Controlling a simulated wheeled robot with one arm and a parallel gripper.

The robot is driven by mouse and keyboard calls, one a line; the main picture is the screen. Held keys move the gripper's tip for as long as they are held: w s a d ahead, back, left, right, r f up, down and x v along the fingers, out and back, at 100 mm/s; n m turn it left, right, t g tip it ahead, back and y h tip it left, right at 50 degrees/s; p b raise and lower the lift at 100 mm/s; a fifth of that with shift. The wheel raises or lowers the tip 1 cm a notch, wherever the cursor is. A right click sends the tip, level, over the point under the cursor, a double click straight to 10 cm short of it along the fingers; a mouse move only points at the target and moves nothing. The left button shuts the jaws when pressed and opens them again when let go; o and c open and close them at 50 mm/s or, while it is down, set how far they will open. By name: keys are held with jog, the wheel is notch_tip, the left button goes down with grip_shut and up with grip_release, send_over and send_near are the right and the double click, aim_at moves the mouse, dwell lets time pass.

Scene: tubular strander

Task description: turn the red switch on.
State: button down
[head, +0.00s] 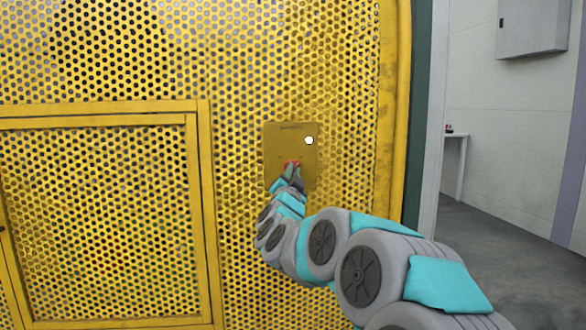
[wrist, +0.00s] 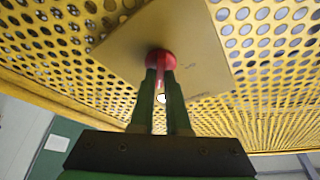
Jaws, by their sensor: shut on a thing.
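The red switch (wrist: 161,58) sits on a plain yellow-brown plate (head: 306,178) fixed to a yellow perforated panel. In the wrist view the switch has a round red base with a red handle standing out from it. My gripper (wrist: 163,77) is shut on the red handle, one finger on each side. A small white round spot (head: 309,140) is on the plate, up and right of the switch.
The yellow perforated panel (head: 240,60) fills most of the head view. A framed yellow mesh door (head: 100,215) is at the left. A grey wall box (head: 532,27) and a small table (head: 456,165) stand beyond the panel's right edge. Open floor shows at the right.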

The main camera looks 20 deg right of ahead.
jog(key=shift+m+g, duration=0.4)
jog(key=shift+m, duration=0.4)
jog(key=c, duration=0.9)
grip_release()
jog(key=shift+h, duration=0.3)
jog(key=shift+s+a, duration=0.1)
jog(key=v, duration=0.7)
jog(key=shift+s, duration=0.25)
jog(key=shift+a+f, duration=0.1)
